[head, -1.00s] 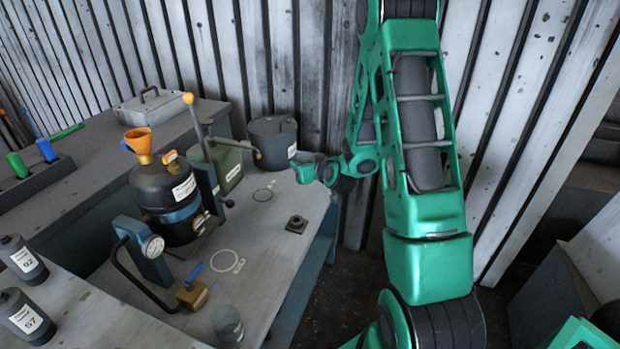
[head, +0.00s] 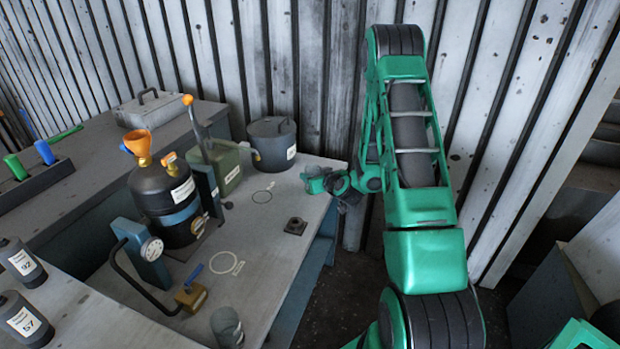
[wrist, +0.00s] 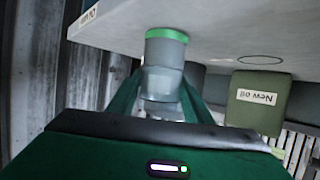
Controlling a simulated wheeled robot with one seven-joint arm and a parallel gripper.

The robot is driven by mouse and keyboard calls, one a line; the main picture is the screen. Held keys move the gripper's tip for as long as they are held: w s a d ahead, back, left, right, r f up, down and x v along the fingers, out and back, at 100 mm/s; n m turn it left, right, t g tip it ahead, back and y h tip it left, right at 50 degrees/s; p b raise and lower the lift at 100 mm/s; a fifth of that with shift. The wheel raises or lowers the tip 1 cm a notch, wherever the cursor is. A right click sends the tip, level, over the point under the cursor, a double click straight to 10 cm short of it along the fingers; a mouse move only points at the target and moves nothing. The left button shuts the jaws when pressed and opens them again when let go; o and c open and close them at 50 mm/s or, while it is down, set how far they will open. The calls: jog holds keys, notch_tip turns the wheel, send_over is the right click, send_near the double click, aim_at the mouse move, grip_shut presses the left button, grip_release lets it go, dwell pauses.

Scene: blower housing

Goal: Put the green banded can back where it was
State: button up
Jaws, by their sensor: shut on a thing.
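My gripper (head: 322,182) is near the far right corner of the bench (head: 285,262); it is small and partly hidden in the head view. In the wrist view, which is upside down, its fingers (wrist: 158,108) are shut around a grey can with a bright green band (wrist: 166,35). The band is at the end away from the gripper, against the bench top in the picture. I cannot tell whether the can touches the bench. A thin dark ring with a label (head: 262,197) and a white ring with a label (head: 224,262) are marked on the bench, both empty.
A dark lidded pot (head: 273,145) and a green "New oil" canister (head: 226,168) stand left of my gripper. The black tank with orange funnel (head: 165,195), gauge (head: 150,250), brass valve (head: 190,298) and grey cylinder (head: 227,328) are further left and nearer. A small dark block (head: 295,226) sits near the right edge.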

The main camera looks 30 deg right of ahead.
jog(key=o, duration=1.2)
jog(key=shift+f, duration=0.1)
jog(key=shift+c, duration=0.2)
